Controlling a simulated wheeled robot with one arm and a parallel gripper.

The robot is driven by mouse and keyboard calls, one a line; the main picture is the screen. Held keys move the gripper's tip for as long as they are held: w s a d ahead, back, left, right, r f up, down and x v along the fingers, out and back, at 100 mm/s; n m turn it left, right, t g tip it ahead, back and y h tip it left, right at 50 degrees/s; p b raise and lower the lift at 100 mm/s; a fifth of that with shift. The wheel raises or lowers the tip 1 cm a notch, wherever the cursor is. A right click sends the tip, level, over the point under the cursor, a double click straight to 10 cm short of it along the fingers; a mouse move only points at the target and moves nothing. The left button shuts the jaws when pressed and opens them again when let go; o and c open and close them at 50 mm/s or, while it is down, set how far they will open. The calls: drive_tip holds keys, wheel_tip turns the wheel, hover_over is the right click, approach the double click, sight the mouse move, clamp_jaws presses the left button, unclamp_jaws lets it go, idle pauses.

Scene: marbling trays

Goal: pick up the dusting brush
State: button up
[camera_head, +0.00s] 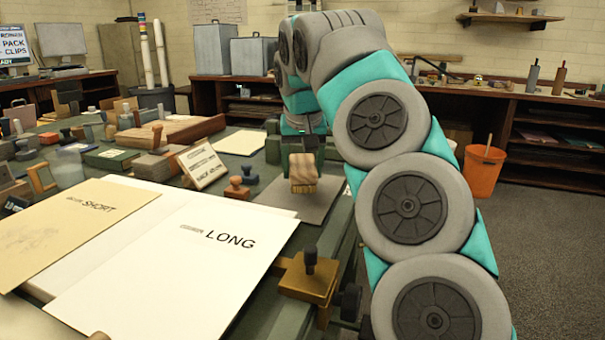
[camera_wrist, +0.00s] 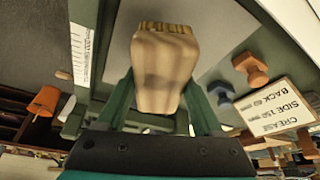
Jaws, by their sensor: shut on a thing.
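The dusting brush (camera_head: 303,170) has a pale wooden block and short yellowish bristles. My gripper (camera_head: 302,152) is shut on its wooden block, with the bristles pointing down. The brush is over a grey sheet (camera_head: 317,205) near the table's right edge; I cannot tell whether the bristles touch it. In the wrist view the brush (camera_wrist: 162,70) sits between the two green fingers of my gripper (camera_wrist: 160,105), bristles at the far end. The part of the block between the fingers is partly hidden in the head view.
Orange and blue stamps (camera_head: 237,188) and a small text sign (camera_head: 201,164) stand left of the brush. Sheets marked SHORT (camera_head: 60,225) and LONG (camera_head: 165,275) lie in front. A brass clamp (camera_head: 305,280) grips the table edge. An orange bucket (camera_head: 484,172) stands at right.

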sight(308, 169)
drive_tip(key=shift+r, duration=0.3)
drive_tip(key=shift+s+d+r+b, duration=0.1)
drive_tip(key=shift+s+d+b, duration=0.2)
drive_tip(key=shift+s, duration=0.55)
drive_tip(key=shift+s+d+b, duration=0.15)
drive_tip(key=shift+s+b, duration=0.15)
drive_tip(key=shift+s, duration=0.55)
drive_tip(key=s+d, duration=0.1)
drive_tip(key=s, duration=0.3)
drive_tip(key=s+d+r+b, duration=0.1)
drive_tip(key=s, duration=0.3)
drive_tip(key=s+d, duration=0.1)
drive_tip(key=s, duration=0.3)
drive_tip(key=shift+s+r+b, duration=0.1)
drive_tip(key=shift+r+b, duration=0.05)
drive_tip(key=shift+b, duration=0.2)
